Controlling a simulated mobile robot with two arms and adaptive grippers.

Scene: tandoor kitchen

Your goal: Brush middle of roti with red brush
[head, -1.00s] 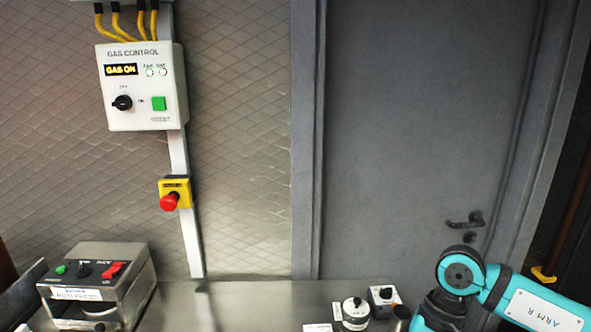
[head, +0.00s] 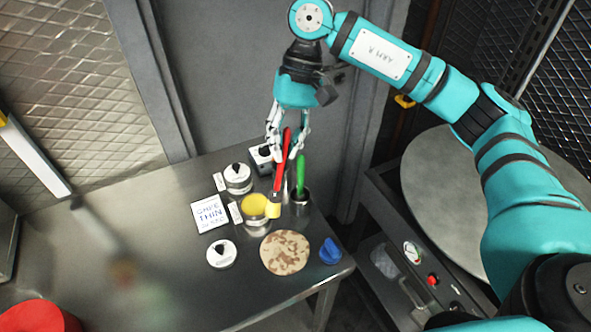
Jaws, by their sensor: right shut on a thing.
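My right gripper (head: 286,148) is shut on the red brush (head: 280,177), which points down with its pale yellow head low. The brush head overlaps the right side of the ghee tin (head: 255,206) in the picture; I cannot tell whether it touches it. The round, brown-spotted roti (head: 284,253) lies flat on the steel table, nearer than the tin. A green brush (head: 300,176) stands in a metal cup (head: 299,201) right beside the red one. My left gripper is out of view.
A "GHEE THIN" card (head: 209,214) and lidded pots (head: 237,178) (head: 221,254) stand left of the tin. A blue object (head: 330,250) sits at the right table corner. A red round object (head: 40,316) is at lower left. The left part of the steel table (head: 160,290) is mostly clear.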

